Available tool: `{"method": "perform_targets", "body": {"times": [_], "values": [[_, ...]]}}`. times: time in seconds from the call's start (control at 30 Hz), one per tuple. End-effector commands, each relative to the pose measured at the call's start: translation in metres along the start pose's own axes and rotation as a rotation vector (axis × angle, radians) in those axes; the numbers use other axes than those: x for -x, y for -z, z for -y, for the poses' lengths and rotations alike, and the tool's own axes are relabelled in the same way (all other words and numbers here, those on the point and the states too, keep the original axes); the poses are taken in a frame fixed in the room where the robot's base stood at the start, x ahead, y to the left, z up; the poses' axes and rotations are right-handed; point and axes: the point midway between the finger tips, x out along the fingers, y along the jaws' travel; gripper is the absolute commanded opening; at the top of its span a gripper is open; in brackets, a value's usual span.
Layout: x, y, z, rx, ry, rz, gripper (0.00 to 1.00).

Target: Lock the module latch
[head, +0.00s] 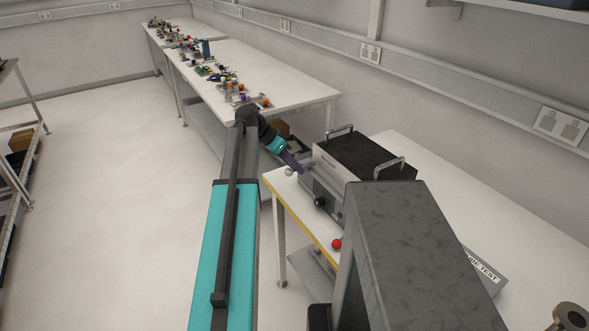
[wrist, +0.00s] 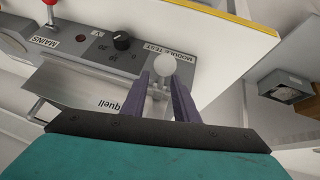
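The module is a grey box with a black top (head: 365,158) and two metal handles, on a white bench. Its front panel reads "MODULE TEST" in the wrist view (wrist: 172,57). A lever with a white ball (wrist: 160,65) sits at the end of this panel by that label; I take it for the latch. The ball also shows in the head view (head: 289,171). My gripper (head: 292,163) is at this lever. In the wrist view its purple fingers (wrist: 160,82) stand apart on either side of the lever's stem, just short of the ball. Contact with the stem is unclear.
A black knob (wrist: 122,40) and a red-balled lever (head: 336,243) by the "MAINS" label are along the same front. The bench (head: 395,138) has a yellow front edge. Another white table (head: 270,75) with several small parts stands behind.

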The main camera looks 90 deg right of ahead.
Motion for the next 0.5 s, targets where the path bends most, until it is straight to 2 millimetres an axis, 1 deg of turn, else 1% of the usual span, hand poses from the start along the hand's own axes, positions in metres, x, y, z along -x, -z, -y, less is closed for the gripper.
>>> {"method": "perform_targets", "body": {"times": [0.27, 0.37, 0.5], "values": [[0.005, 0.000, 0.001, 0.000, 0.003, -0.001, 0.27], [0.012, -0.001, 0.002, 0.001, 0.003, -0.001, 0.27], [0.027, 0.000, 0.002, 0.000, 0.005, -0.002, 0.27]]}}
